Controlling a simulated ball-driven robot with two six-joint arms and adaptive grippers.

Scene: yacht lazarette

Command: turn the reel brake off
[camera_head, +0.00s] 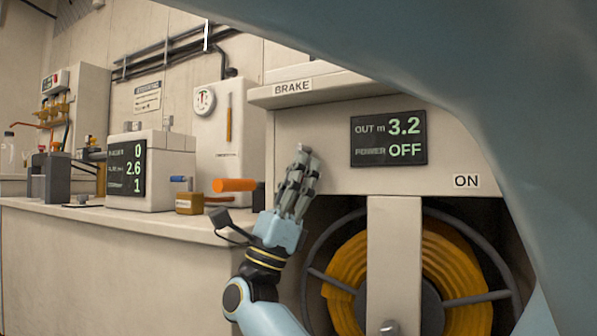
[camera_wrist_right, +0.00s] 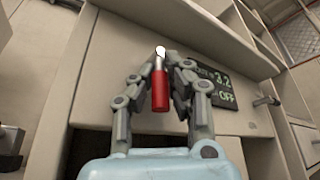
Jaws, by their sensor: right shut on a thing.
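The reel cabinet (camera_head: 330,165) has a BRAKE label (camera_head: 292,87) at its upper left and an ON label (camera_head: 467,181) at its lower right. Its dark display (camera_head: 389,138) reads OUT m 3.2 and POWER OFF. The brake lever (camera_wrist_right: 160,90), a red grip with a bright metal end, stands between my right gripper's fingers in the right wrist view. My right gripper (camera_head: 305,165) is shut on it in front of the panel, below the BRAKE label. In the head view the fingers hide the lever. My left gripper is not in view.
An orange hose (camera_head: 350,265) is wound on the reel below the panel, behind an upright post (camera_head: 394,260). To the left, a counter (camera_head: 110,222) holds a box with a display (camera_head: 126,168) and an orange-handled tool (camera_head: 234,185) near the right gripper.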

